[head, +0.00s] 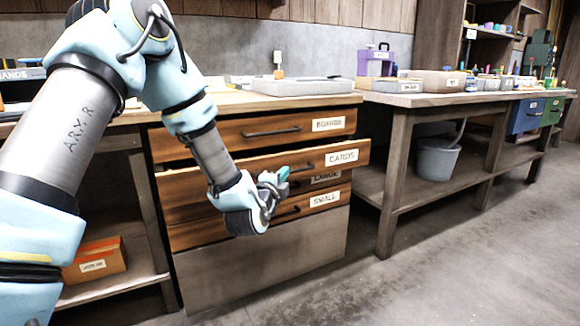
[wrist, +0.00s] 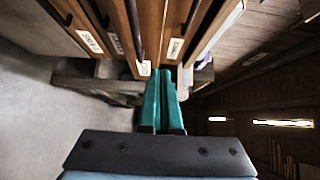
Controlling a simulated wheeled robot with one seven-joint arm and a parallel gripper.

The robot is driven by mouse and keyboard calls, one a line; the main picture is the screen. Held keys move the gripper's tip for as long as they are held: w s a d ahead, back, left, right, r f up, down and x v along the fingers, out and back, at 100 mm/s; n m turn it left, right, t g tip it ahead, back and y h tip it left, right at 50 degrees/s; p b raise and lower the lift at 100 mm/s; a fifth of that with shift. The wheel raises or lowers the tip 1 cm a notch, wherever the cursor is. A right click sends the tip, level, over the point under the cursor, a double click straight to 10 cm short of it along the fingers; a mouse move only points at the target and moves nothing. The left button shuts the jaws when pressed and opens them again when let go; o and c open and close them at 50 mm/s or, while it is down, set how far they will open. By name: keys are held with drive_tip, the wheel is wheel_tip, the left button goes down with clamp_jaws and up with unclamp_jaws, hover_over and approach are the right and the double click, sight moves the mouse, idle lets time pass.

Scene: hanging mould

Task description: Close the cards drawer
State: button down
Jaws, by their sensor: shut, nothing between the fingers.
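The cards drawer (head: 240,170) is wooden with a dark bar handle and a white CARDS label. It is pulled out, its front standing ahead of the drawers above and below. In the wrist view the cards drawer (wrist: 150,35) juts nearest me, its label close to the fingertips. My gripper (head: 283,174) is shut and empty, in front of the drawer's lower edge, left of the label. Its teal fingers (wrist: 165,70) lie together in the wrist view. I cannot tell whether they touch the drawer front.
The boards drawer (head: 235,134) above looks shut. The large drawer's label (head: 326,178) is partly hidden below, above the small drawer (head: 195,234). A workbench (head: 400,150) with a grey bucket (head: 437,160) beneath stands to the right. The floor (head: 420,270) in front is clear.

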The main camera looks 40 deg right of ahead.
sight(277, 156)
drive_tip(key=x, duration=0.3)
drive_tip(key=w+b+x, duration=0.1)
drive_tip(key=x, duration=0.3)
drive_tip(key=a+b+x, duration=0.1)
drive_tip(key=x, duration=0.3)
drive_tip(key=shift+w, duration=0.4)
drive_tip(key=shift+w+d, duration=0.1)
drive_tip(key=shift+w, duration=0.55)
drive_tip(key=w, duration=0.2)
drive_tip(key=w+b, duration=0.1)
drive_tip(key=w, duration=0.1)
drive_tip(key=shift+d, duration=0.3)
drive_tip(key=shift+w+r, duration=0.1)
drive_tip(key=shift+w, duration=0.4)
